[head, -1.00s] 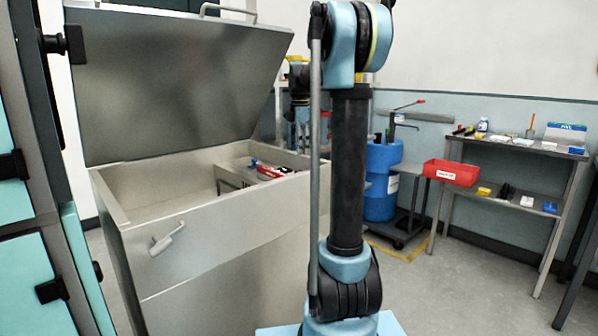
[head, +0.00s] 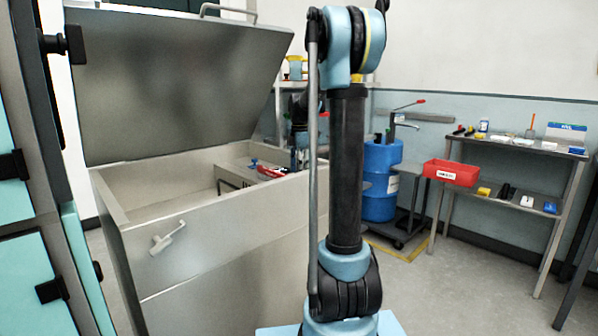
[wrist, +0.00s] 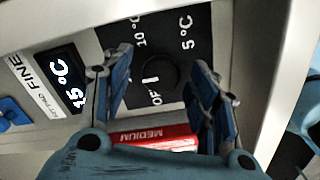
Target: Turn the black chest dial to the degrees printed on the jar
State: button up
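The black dial (wrist: 165,75) sits on a black plate marked OFF, 5°C and 10°C in the wrist view. A short white mark shows at its left side; I cannot tell surely which setting it indicates. My gripper (wrist: 160,82) is open, its blue fingers on either side of the dial with gaps between. The open metal chest (head: 225,235) stands left of my arm in the head view. A dark panel (wrist: 68,82) reads 15°C beside a white FINE label (wrist: 30,75). I cannot make out a whole jar.
A red item marked MEDIUM (wrist: 155,137) lies close below the dial, between the fingers. A blue part (wrist: 15,110) is at the left edge. In the head view, the chest lid (head: 180,80) is raised. A blue drum (head: 380,185) and a shelf table (head: 515,147) stand to the right.

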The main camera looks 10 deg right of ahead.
jog(key=c, duration=1)
jog(key=shift+o, duration=0.2)
jog(key=shift+m, duration=0.4)
jog(key=m, duration=0.5)
jog(key=shift+w+m, duration=0.1)
jog(key=shift+m, duration=0.3)
jog(key=m, duration=1)
jog(key=shift+r, duration=0.1)
jog(key=m, duration=0.3)
jog(key=shift+m, duration=0.3)
jog(key=m, duration=0.4)
jog(key=shift+m, duration=1.8)
